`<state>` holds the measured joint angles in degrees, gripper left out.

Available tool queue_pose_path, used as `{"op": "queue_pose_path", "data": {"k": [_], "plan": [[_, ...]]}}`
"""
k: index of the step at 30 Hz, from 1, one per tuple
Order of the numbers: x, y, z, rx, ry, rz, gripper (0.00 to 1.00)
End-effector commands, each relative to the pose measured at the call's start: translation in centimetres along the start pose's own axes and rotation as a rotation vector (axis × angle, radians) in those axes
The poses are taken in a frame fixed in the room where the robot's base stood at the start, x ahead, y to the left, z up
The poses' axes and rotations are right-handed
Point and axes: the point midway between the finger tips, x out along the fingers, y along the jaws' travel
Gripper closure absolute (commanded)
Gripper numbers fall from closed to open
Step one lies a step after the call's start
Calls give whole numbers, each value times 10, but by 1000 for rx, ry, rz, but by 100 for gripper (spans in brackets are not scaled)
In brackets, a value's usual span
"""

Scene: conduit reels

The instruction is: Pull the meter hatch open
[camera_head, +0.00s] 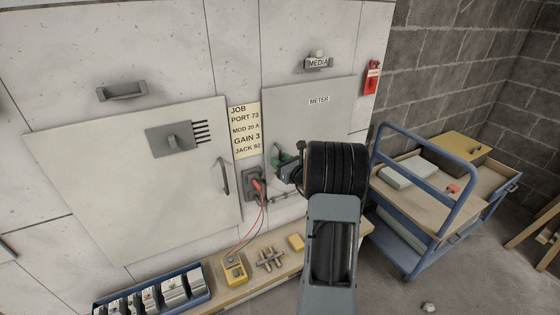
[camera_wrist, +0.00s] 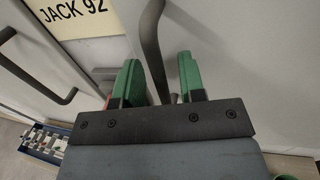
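The meter hatch (camera_head: 335,115) is a pale grey panel labelled METER, right of the paper note. It looks shut against the wall. Its dark bar handle (camera_wrist: 151,40) shows in the wrist view, running down between the two green fingers. In the head view the handle is mostly hidden by my gripper (camera_head: 281,158). In the wrist view my gripper (camera_wrist: 161,78) is open, with one finger on each side of the handle. A gap shows between the handle and the right finger; whether the left finger touches it I cannot tell.
A larger hatch (camera_head: 90,190) with its own bar handle (camera_head: 225,177) is at left. A narrow shelf (camera_head: 270,282) holds parts. A blue trolley (camera_head: 420,205) stands at right.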

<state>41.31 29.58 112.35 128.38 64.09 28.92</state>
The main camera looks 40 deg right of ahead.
Motion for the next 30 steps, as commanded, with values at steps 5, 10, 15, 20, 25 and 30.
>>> {"op": "queue_pose_path", "data": {"k": [5,10,15,20,25,30], "plan": [[1,0,0,0,0,0,63],[1,0,0,0,0,0,69],[1,0,0,0,0,0,85],[1,0,0,0,0,1,100],[1,0,0,0,0,1,100],[1,0,0,0,0,1,100]]}}
